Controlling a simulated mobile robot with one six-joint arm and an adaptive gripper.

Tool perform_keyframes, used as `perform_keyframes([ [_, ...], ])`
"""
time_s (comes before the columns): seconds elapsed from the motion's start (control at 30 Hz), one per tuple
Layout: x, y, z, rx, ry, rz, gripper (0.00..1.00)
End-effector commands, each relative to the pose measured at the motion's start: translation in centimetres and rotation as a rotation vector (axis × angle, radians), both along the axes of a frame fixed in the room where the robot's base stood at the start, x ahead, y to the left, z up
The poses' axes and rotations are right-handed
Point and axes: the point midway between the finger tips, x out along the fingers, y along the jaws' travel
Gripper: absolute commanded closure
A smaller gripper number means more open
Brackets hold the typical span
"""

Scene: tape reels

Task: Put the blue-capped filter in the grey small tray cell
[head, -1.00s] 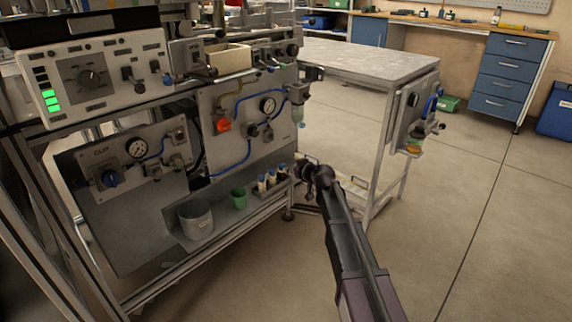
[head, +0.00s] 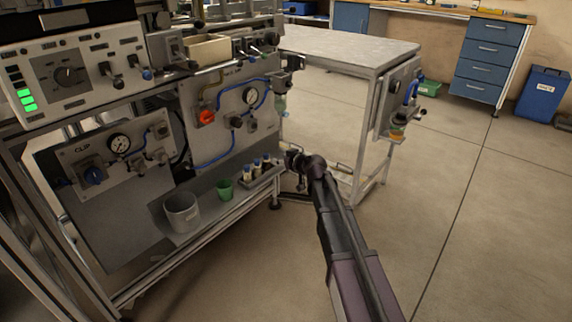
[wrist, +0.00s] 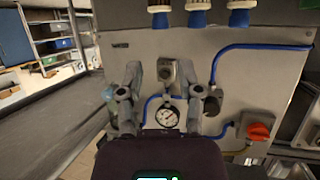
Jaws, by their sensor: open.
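Several small pale filters with blue caps (head: 257,167) stand in a row on the low shelf in the head view. They also show along the top edge of the wrist view (wrist: 198,14), upside down there. They sit in a dark small holder (head: 266,177); its cells are too small to make out. I cannot tell which thing is the grey small tray. My gripper (head: 291,158) is just right of the filter row in the head view. In the wrist view my gripper (wrist: 162,78) is open and empty, its fingers apart, clear of the filters.
A grey bucket (head: 182,214) and a green cup (head: 224,190) stand on the same shelf, left of the filters. The panel behind carries a gauge (head: 236,122), blue hose and red valve (head: 207,117). A table (head: 345,45) stands behind; open floor lies right.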

Motion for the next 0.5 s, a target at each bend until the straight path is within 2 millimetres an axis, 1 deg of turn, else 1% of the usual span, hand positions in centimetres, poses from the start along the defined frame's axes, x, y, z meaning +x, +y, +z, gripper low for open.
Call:
perform_keyframes([
  [0.17, -0.1, 0.0, -0.1, -0.001, 0.003, 0.001, 0.54],
  [0.27, -0.8, -0.3, -0.4, -0.007, 0.024, 0.005, 0.54],
  [0.37, -2.4, -1.0, -1.2, -0.019, 0.074, 0.012, 0.54],
  [0.47, -4.9, -2.3, -2.6, -0.043, 0.164, 0.015, 0.54],
  [0.5, -6.3, -3.0, -3.3, -0.057, 0.212, 0.014, 0.54],
])
